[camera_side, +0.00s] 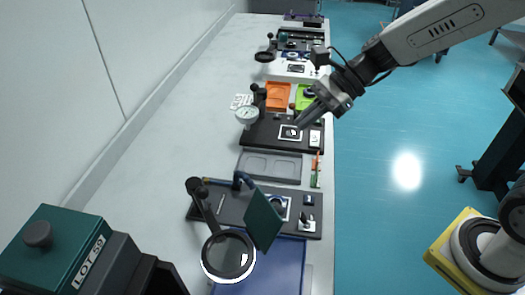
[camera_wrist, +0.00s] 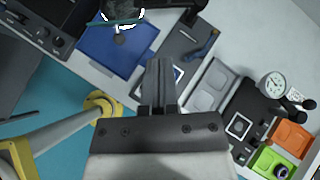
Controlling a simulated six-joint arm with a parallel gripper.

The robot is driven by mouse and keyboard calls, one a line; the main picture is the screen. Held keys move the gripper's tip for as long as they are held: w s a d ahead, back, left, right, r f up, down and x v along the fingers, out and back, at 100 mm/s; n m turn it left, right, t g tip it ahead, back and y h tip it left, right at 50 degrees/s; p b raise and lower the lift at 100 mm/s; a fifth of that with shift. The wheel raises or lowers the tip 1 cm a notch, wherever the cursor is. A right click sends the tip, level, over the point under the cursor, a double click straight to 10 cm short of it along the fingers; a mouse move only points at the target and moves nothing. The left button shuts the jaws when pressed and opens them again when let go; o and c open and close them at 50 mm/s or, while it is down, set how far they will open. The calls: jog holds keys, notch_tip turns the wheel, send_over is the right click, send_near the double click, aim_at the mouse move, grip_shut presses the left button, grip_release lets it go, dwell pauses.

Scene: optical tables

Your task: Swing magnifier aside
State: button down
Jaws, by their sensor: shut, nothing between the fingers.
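The magnifier (camera_side: 228,256) is a round black-rimmed lens on a dark jointed arm. It hangs over the blue mat (camera_side: 270,275) at the near end of the table in the side view. Part of its white-edged ring (camera_wrist: 122,14) shows at the top of the wrist view. My gripper (camera_side: 301,124) is shut and empty, above the black plate with the dial gauge, well beyond the magnifier and apart from it. Its closed fingers (camera_wrist: 158,72) point toward the dark base plate (camera_wrist: 190,42) in the wrist view.
A tilted green panel (camera_side: 264,218) stands beside the magnifier. A grey tray (camera_side: 270,167), a dial gauge (camera_side: 247,115), an orange tray (camera_side: 278,96) and a green box (camera_side: 305,97) line the table. A dark green box (camera_side: 55,246) fills the near left. The white tabletop (camera_side: 150,160) is clear on the left.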

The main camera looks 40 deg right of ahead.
jog(key=s+d+r+g+y, duration=0.1)
jog(key=s+d+r+y, duration=0.1)
jog(key=s, duration=0.1)
notch_tip(320, 180, down, 15)
jog(key=shift+a+r+m, duration=0.15)
jog(key=shift+a+m, duration=0.1)
jog(key=shift+m, duration=0.15)
jog(key=shift+a, duration=0.1)
send_near(251, 220)
jog(key=shift+w+d+f+x, duration=0.1)
jog(key=shift+x, duration=0.9)
jog(key=shift+w+d+f+x, duration=0.1)
jog(key=shift+f+x, duration=0.05)
jog(key=shift+x, duration=0.9)
jog(key=shift+w+d+f+x, duration=0.1)
jog(key=shift+w+x, duration=0.05)
jog(key=shift+x, duration=0.85)
jog(key=shift+s+a, duration=0.1)
jog(key=shift+a, duration=0.1)
